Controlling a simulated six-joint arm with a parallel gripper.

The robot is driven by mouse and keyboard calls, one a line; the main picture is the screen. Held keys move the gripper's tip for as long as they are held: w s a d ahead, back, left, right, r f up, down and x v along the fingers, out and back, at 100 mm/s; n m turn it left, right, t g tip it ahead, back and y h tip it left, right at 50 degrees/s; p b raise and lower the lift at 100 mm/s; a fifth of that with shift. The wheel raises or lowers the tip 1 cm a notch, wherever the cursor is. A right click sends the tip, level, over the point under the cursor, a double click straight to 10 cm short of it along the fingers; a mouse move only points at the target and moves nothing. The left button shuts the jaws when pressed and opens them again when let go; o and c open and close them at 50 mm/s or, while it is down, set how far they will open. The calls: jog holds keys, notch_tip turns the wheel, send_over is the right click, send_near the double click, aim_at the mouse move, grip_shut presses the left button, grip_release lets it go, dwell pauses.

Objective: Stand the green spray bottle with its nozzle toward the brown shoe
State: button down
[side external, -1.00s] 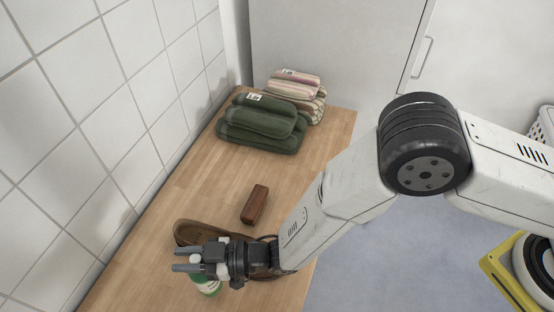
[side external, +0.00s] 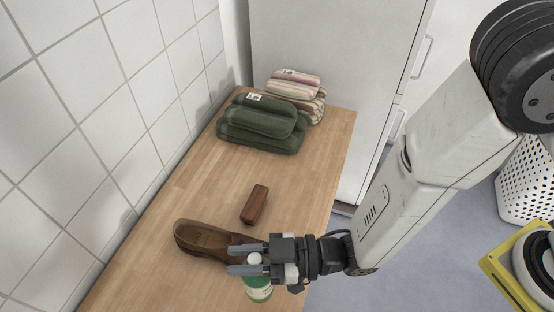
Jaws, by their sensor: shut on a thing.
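The green spray bottle (side external: 258,291) is at the front of the wooden table, below my gripper in the picture. It has a pale label and a white top. My gripper (side external: 249,264) is shut on the bottle near its top, with the fingers pointing left. The fingers hide much of the top, so I cannot tell which way the nozzle points. I cannot tell whether the bottle's base touches the table. The brown shoe (side external: 205,239) lies just behind and left of the bottle, its opening to the left; my gripper covers its right part.
A brown block (side external: 255,204) lies behind the shoe. Folded green towels (side external: 262,130) and striped towels (side external: 297,90) are stacked at the far end of the wooden table (side external: 190,200). A tiled wall bounds the left. The table middle is clear.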

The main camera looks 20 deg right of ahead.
jog(key=shift+s+d+r, duration=0.25)
jog(key=shift+s+d, duration=0.1)
jog(key=shift+w, duration=0.1)
dwell(0.5)
